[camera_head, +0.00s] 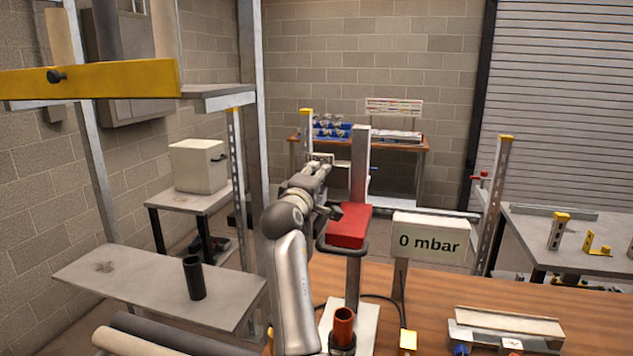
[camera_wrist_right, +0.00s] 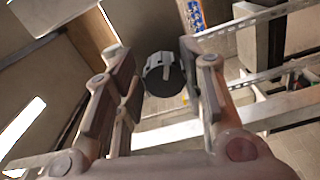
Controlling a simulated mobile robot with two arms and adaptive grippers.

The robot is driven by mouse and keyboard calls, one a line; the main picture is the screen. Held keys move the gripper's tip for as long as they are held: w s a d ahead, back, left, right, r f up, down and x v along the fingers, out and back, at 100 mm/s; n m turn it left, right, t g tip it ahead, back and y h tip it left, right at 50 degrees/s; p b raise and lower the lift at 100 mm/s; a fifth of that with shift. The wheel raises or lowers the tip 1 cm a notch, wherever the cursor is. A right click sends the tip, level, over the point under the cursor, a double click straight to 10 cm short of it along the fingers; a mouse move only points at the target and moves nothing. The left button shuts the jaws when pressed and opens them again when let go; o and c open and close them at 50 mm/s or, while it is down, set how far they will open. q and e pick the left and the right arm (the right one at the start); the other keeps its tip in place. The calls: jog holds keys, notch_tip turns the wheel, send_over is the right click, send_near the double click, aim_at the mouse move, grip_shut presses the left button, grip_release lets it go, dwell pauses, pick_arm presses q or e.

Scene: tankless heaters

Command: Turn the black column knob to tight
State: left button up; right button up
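The black column knob (camera_wrist_right: 163,75) is a round, dark, ribbed knob in the right wrist view, with a small pale mark on its lower right. My right gripper (camera_wrist_right: 160,92) is open, with one finger on each side of the knob and no clear grip on it. In the head view, my right gripper (camera_head: 318,178) is beside the upright grey column (camera_head: 359,165). I cannot make out the knob clearly there. A red block (camera_head: 347,225) sits on the column's carriage. A white display (camera_head: 430,238) reads "0 mbar". My left gripper is not in view.
An orange-brown cup (camera_head: 343,325) stands at the column's foot on the wooden bench (camera_head: 480,290). A metal fixture (camera_head: 507,330) lies to the right. A grey shelf (camera_head: 150,285) with a black tube (camera_head: 194,277) is at the left. A yellow beam (camera_head: 90,80) spans the upper left.

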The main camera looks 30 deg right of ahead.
jog(key=shift+o, duration=1.1)
jog(key=shift+f, duration=0.1)
jog(key=v, duration=0.7)
jog(key=shift+s+a, duration=0.15)
jog(key=shift+a, duration=0.05)
